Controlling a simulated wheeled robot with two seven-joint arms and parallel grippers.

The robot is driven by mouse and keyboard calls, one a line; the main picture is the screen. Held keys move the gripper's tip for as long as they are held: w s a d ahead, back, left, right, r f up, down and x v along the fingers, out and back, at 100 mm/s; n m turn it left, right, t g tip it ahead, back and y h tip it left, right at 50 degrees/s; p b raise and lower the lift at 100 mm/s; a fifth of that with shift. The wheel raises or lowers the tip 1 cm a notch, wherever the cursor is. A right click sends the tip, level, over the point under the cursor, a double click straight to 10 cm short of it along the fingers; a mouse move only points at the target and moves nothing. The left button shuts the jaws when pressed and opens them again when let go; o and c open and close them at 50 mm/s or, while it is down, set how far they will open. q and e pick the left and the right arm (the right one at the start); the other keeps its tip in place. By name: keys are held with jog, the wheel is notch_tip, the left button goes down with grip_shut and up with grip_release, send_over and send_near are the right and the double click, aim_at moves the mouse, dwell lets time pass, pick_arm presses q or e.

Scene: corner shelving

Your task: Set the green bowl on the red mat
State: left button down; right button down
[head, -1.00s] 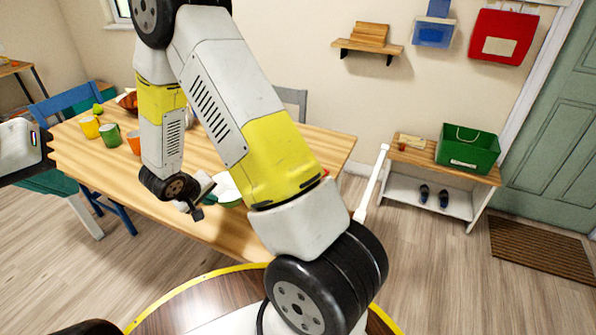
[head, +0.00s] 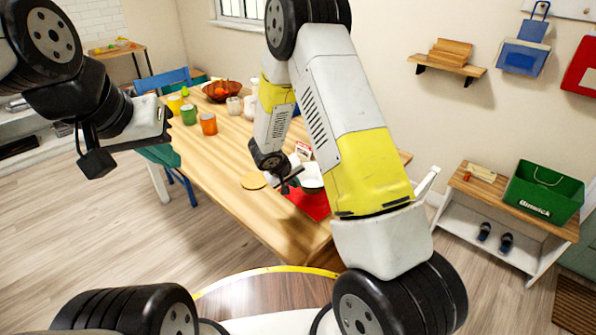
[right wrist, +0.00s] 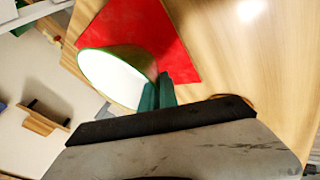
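The green bowl (head: 312,177) shows its white inside in the head view, partly hidden by my right arm. In the right wrist view the bowl (right wrist: 112,76) shows a green rim, tilted in the picture. My right gripper (head: 291,183) is at its rim, and its greenish fingers (right wrist: 157,91) are close together there, shut on the bowl. The red mat (head: 313,204) lies on the table under and beside the bowl; it also shows in the right wrist view (right wrist: 150,30). I cannot tell whether the bowl touches it. My left gripper (head: 160,138) is at the left; its fingers are not clear.
The wooden table (head: 235,150) holds a yellow mug (head: 175,104), a green mug (head: 189,115), an orange mug (head: 208,124), a fruit bowl (head: 222,91) and a round board (head: 254,180). A bench with a green crate (head: 542,192) stands at the right.

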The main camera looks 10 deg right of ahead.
aim_at(303, 184)
jog(key=w+d, duration=0.2)
jog(key=d, duration=0.1)
jog(key=shift+w+d+f, duration=0.1)
jog(key=shift+w+f, duration=0.1)
jog(key=shift+w, duration=0.1)
jog(key=shift+w+f, duration=0.1)
jog(key=shift+f, duration=1.65)
jog(key=shift+f, duration=0.1)
jog(key=c, duration=1.6)
grip_release()
